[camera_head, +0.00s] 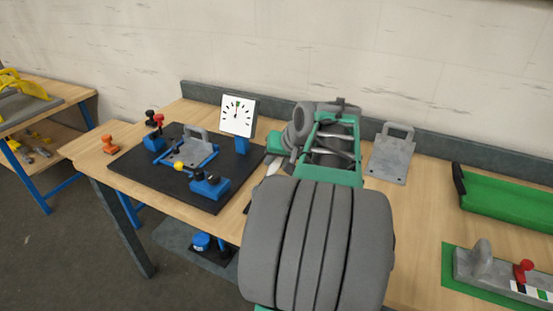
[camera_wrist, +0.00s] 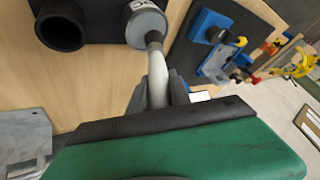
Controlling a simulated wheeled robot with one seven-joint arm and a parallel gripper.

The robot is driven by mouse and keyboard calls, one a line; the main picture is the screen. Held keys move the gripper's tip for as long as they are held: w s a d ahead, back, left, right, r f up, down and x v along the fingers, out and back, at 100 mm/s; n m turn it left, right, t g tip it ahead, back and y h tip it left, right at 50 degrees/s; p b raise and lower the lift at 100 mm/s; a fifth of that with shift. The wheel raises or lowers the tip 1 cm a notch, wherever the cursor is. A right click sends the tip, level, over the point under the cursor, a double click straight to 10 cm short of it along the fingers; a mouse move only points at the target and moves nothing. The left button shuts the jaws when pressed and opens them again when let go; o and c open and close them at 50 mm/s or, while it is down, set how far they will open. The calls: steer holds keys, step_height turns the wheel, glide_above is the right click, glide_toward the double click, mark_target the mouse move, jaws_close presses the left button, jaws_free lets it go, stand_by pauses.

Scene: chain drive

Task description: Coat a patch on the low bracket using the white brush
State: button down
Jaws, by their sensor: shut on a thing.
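The white brush (camera_wrist: 157,75) is between the dark fingers of my gripper (camera_wrist: 159,92), which is shut on its handle. Its dark neck points away from me to a grey round pot (camera_wrist: 147,24) in the wrist view; whether the tip is inside is unclear. One grey bracket (camera_head: 198,148) sits in a blue fixture on a black mat (camera_head: 134,165). Another grey bracket (camera_head: 388,162), a plate with a handle, is at the back right, and also shows in the wrist view (camera_wrist: 22,132). I cannot tell which is the low one. My arm hides the gripper in the head view.
A black cup (camera_wrist: 61,27) stands beside the pot. A dial gauge (camera_head: 238,115) stands behind the fixture, with a blue block (camera_head: 210,187) in front. A green tray (camera_head: 510,202) and a grey block with a red knob (camera_head: 500,275) are at the right. A wall closes the back.

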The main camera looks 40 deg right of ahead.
steer(key=shift+f+b, duration=0.5)
steer(key=shift+f, duration=0.2)
stand_by(1.8)
steer(key=shift+r, duration=0.1)
step_height(320, 180, up, 7)
steer(key=p, duration=0.5)
steer(key=shift+p, duration=0.3)
